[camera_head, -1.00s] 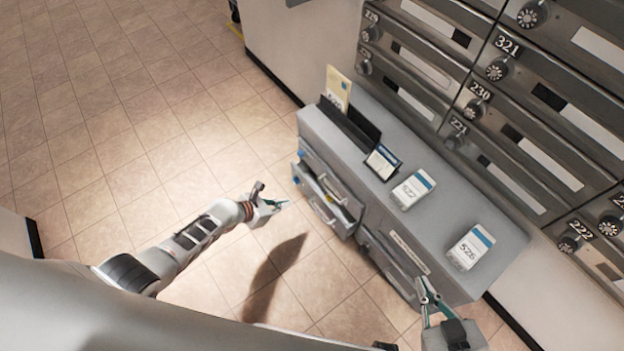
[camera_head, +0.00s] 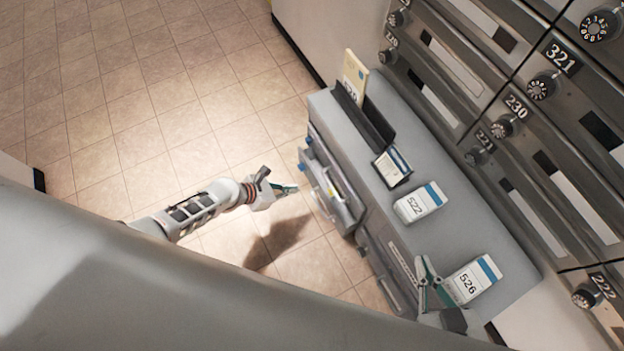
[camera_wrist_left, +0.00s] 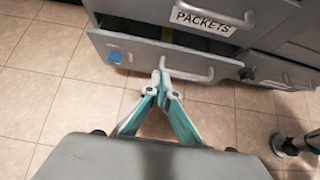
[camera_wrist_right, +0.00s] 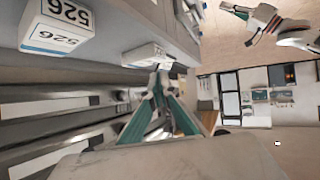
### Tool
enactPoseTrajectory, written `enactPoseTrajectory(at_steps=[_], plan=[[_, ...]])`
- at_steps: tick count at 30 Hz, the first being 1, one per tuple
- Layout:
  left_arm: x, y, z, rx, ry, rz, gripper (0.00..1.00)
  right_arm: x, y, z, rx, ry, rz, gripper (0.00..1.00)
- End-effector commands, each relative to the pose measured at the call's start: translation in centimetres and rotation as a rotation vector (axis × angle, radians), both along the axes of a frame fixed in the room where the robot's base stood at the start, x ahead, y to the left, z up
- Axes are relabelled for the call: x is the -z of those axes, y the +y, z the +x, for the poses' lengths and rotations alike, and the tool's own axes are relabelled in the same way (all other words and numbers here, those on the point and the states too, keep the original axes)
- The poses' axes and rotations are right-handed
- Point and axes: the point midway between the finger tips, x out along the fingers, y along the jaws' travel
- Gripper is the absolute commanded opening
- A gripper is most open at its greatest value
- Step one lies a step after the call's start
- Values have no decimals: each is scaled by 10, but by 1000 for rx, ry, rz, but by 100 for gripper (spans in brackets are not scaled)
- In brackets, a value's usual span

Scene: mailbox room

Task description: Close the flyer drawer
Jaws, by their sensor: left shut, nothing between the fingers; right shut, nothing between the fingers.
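A grey cabinet (camera_head: 440,235) has pulled-out drawer fronts on its left side. The open drawer (camera_head: 330,190) has a bar handle and something yellow inside. In the left wrist view, a drawer labelled PACKETS (camera_wrist_left: 205,18) is above a lower pulled-out drawer (camera_wrist_left: 125,47) with a blue patch and a handle (camera_wrist_left: 188,76). I cannot read any flyer label. My left gripper (camera_head: 295,188) is shut and empty, just in front of the drawer fronts; its tips (camera_wrist_left: 162,66) appear at the lower handle, contact unclear. My right gripper (camera_head: 426,264) is shut and empty near the cabinet's front edge.
On the cabinet top are a black holder (camera_head: 363,118) with a yellow envelope (camera_head: 353,78), a small card stand (camera_head: 392,166), and boxes marked 522 (camera_head: 418,203) and 526 (camera_head: 472,281). Numbered mailboxes (camera_head: 520,120) rise behind. Tiled floor (camera_head: 130,110) is clear on the left.

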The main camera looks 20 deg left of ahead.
Motion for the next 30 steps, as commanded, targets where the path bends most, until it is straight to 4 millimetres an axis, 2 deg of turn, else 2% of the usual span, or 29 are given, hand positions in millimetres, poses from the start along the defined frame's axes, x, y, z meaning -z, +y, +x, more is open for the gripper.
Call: enactPoseTrajectory(at_steps=[1, 6, 9, 15, 30], plan=[[19, -6, -3, -1, 17, -1, 0, 8, 4, -3, 2, 14, 15, 0], [39, -22, 13, 1, 16, 0, 0, 1, 16, 2, 10, -3, 71, 0], [30, -33, 32, 0, 3, 1, 0, -5, 17, 5, 10, -16, 77, 0], [28, -45, 47, -1, 0, 1, 0, -8, 19, 6, 11, -22, 85, 0], [28, -52, 53, -1, 0, 0, 0, -7, 19, 6, 12, -20, 87, 0]])
